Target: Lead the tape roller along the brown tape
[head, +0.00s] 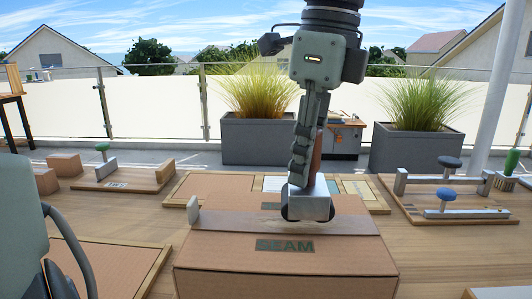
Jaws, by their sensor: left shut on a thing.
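My left gripper (302,180) reaches down from the top middle of the head view and is shut on the tape roller (312,205). The roller is a silver block with dark rounded parts low at its sides and a reddish-brown handle rising beside the fingers. It is at the top of a brown cardboard box (285,279) marked "SEAM"; I cannot tell whether it touches the surface. The fingers partly hide the handle. My right gripper is not in view.
A small pale upright piece (193,211) stands at the box's left end. A wooden board with a blue knob (446,194) lies right, and one with a green knob (102,148) lies left. A flat panelled board (215,188) lies behind the box. Bare table shows between them.

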